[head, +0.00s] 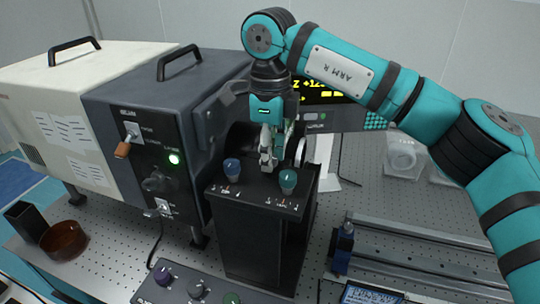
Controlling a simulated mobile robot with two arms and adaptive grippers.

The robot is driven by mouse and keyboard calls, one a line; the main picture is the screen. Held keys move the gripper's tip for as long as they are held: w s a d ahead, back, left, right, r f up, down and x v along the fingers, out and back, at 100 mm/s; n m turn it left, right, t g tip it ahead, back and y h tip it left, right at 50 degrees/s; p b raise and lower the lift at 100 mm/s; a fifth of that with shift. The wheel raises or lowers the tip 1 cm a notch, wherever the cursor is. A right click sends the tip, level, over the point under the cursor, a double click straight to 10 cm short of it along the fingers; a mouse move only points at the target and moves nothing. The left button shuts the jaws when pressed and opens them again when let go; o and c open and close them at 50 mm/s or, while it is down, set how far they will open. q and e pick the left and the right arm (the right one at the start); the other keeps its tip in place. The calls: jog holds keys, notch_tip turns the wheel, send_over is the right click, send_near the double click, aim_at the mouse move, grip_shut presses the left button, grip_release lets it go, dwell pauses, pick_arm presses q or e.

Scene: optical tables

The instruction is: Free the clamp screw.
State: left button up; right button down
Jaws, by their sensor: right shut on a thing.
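My right gripper (268,158) points straight down over the back of the black box's top. Its fingers are shut on a small part there, which seems to be the clamp screw; the fingers hide most of it. The black box (250,235) stands upright in the middle, with a blue knob (231,168) at left and a teal knob (287,179) at right on its top. Both knobs are in front of the gripper and apart from it. My left gripper is out of view.
A dark instrument (150,125) with a lit green lamp stands close at left. A lit display (322,92) is behind the arm. A brown bowl (64,240) is at far left.

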jog(key=m+b, duration=0.1)
jog(key=m, duration=0.3)
jog(key=shift+w+m, duration=0.1)
jog(key=shift+m, duration=0.2)
jog(key=shift+r+m+b, duration=0.15)
jog(key=shift+m+b, duration=0.45)
jog(key=shift+m, duration=2)
jog(key=c, duration=1)
grip_release()
jog(key=shift+c, duration=0.2)
notch_tip(320, 180, up, 12)
